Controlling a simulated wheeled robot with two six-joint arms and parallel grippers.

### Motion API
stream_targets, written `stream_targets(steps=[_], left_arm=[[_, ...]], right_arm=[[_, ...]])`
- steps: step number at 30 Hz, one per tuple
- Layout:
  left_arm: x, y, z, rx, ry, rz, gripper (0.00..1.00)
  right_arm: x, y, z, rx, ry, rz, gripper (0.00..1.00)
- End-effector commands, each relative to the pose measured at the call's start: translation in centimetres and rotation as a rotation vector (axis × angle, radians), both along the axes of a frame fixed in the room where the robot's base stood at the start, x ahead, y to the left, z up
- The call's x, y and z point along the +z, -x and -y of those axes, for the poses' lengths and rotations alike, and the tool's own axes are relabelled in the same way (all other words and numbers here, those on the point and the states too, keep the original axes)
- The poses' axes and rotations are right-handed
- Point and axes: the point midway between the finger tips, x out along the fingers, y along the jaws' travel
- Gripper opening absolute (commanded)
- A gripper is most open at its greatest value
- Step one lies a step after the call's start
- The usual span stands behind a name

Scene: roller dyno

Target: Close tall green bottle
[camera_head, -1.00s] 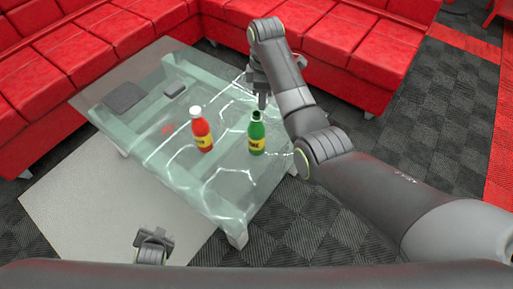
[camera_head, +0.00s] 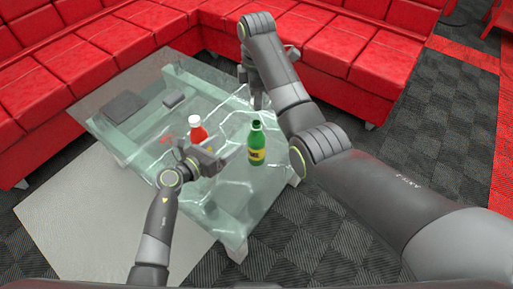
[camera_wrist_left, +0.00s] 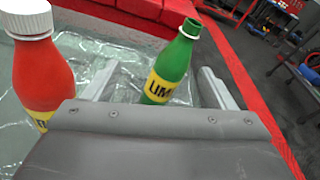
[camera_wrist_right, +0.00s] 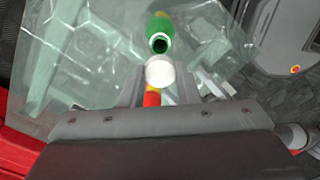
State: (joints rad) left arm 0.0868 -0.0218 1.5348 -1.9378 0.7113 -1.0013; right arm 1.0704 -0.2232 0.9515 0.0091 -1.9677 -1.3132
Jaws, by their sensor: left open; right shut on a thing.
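The tall green bottle (camera_head: 257,146) stands upright and uncapped on the glass table; its open mouth shows in the right wrist view (camera_wrist_right: 159,44). My right gripper (camera_head: 259,103) is just behind and above it, shut on a white cap (camera_wrist_right: 160,72). The cap cannot be made out in the head view. My left gripper (camera_head: 213,157) is open and empty, left of the green bottle. In the left wrist view the green bottle (camera_wrist_left: 172,68) appears between its fingers, apart from them.
A red bottle (camera_head: 197,132) with its own white cap stands left of the green one, partly hidden by my left gripper. Red sofas (camera_head: 95,50) border the back.

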Motion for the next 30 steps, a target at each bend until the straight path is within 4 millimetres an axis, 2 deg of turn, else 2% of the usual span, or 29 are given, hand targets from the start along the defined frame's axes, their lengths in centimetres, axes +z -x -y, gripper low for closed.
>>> stream_targets(steps=[3,9,22,30], left_arm=[[-0.9,0.0,1.4,-0.127,-0.179,0.025,0.79],[-1.9,0.3,2.1,-0.226,-0.322,0.036,0.79],[-2.0,0.1,2.3,-0.234,-0.331,0.036,0.79],[-3.2,-1.7,4.6,-0.233,-0.330,0.035,0.79]], right_arm=[[0.0,0.0,0.0,0.000,0.000,0.000,0.08],[0.0,0.0,0.0,0.000,0.000,0.000,0.08],[0.0,0.0,0.0,0.000,0.000,0.000,0.08],[0.0,0.0,0.0,-0.001,0.000,0.000,0.08]])
